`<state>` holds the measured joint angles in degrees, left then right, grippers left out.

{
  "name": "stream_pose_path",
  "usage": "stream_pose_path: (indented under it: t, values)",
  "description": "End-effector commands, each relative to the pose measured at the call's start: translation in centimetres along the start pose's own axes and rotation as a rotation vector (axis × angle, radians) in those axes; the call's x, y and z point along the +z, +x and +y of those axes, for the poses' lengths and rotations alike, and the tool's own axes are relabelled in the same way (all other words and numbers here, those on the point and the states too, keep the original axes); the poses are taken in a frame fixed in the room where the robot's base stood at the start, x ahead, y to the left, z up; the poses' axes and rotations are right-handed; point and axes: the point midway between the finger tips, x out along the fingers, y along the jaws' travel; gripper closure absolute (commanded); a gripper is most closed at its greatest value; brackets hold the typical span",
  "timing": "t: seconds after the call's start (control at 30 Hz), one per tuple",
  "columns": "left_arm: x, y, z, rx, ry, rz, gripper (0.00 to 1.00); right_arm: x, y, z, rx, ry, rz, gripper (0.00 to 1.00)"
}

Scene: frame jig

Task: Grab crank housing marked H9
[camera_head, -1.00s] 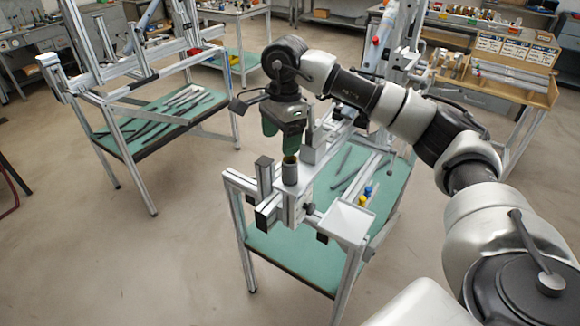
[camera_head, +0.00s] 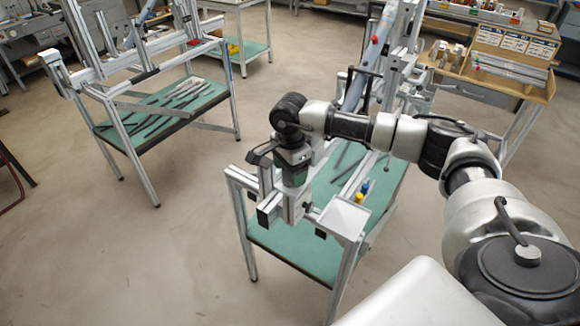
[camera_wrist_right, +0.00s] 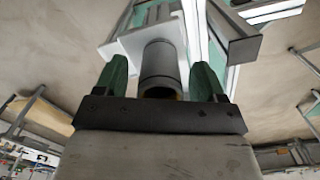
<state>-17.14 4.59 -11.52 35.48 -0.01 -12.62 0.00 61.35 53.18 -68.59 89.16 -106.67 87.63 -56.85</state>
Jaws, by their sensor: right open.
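A dark grey hollow cylinder (camera_wrist_right: 160,68), probably the crank housing, stands on the metal plate of the frame jig (camera_wrist_right: 122,46). No H9 marking can be read on it. My right gripper (camera_wrist_right: 159,80) is open, with one green finger on each side of the cylinder and a visible gap to each. In the head view my right gripper (camera_head: 294,176) points down over the jig's near end and hides the cylinder. My left gripper does not show.
The jig's frame stands over a green shelf (camera_head: 287,247) with rods and small yellow and blue parts (camera_head: 362,190). A second frame bench (camera_head: 160,118) stands at left. A wooden rack (camera_head: 505,68) is at back right. Open floor lies in front and left.

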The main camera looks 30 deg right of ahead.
Motion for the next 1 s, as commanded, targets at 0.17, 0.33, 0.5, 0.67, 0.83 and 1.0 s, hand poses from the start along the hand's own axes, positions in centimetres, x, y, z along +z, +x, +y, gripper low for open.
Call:
stream_pose_path:
  t: [0.17,0.33,0.5,0.67,0.83,1.0]
  values:
    - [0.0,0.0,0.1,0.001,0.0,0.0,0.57,0.0,0.2,0.0,0.0,0.0,0.0,0.3]
    - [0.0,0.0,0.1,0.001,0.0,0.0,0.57,0.0,0.2,0.0,0.0,0.0,0.0,0.5]
    - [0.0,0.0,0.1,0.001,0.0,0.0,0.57,0.0,0.1,0.0,0.0,0.0,0.0,0.76]
    - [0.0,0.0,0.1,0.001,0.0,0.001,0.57,0.0,0.1,0.0,0.0,0.0,0.0,0.87]
    - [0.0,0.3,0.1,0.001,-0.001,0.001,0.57,0.0,-0.1,-0.1,-0.002,0.0,0.0,0.87]
    - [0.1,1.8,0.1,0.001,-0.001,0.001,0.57,-0.1,-2.1,-0.1,-0.007,0.0,-0.001,0.87]
